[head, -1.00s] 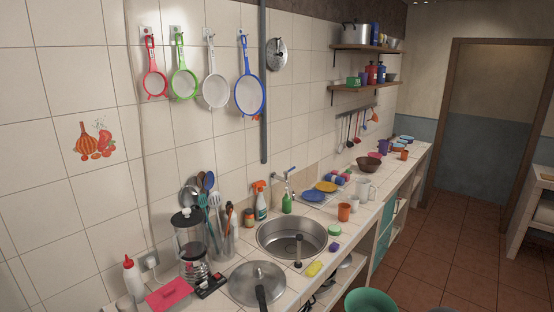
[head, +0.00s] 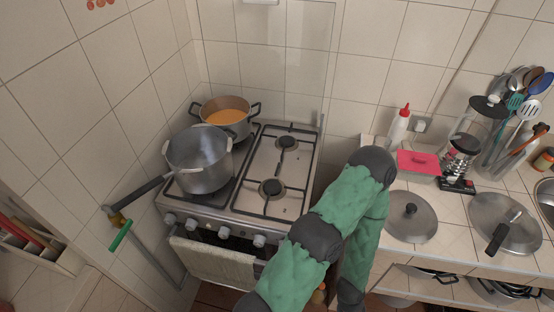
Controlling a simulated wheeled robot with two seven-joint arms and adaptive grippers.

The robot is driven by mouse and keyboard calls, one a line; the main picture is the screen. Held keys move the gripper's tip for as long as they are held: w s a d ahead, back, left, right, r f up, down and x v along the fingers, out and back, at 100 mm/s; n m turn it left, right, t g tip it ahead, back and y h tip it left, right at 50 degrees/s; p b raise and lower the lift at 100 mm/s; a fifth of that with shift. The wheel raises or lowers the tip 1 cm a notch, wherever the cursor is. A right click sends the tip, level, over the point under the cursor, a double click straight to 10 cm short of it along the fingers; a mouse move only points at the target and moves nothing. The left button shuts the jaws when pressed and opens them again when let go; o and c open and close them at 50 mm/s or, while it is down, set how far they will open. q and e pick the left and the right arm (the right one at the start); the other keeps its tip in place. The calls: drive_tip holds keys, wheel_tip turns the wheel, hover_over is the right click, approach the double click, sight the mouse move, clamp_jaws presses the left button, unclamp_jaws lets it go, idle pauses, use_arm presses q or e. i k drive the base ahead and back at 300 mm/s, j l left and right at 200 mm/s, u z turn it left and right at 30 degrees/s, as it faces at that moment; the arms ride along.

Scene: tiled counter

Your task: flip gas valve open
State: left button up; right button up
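The gas valve (head: 117,219) is a small brass-coloured fitting on the left wall, low beside the stove. Its green handle (head: 121,235) slants down and to the left, across the line of the grey pipe (head: 152,260) below it. One of my arms, green with dark grey joints, bends in front of the stove's right side and the counter edge. Neither gripper shows, and nothing of mine touches the valve.
The stove (head: 279,213) has a large steel pot (head: 200,172) and a pot of orange food (head: 226,117) on its left burners. A towel (head: 212,259) hangs on its front. A shelf (head: 40,249) stands at left. The counter at right holds lids (head: 411,217) and utensils.

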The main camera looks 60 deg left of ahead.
sight(119, 237)
drive_tip(key=k+u, duration=0.1)
drive_tip(key=u, duration=0.4)
drive_tip(key=j+u, duration=0.1)
drive_tip(key=u, duration=0.35)
drive_tip(key=k+j+u, duration=0.1)
drive_tip(key=u, duration=2.05)
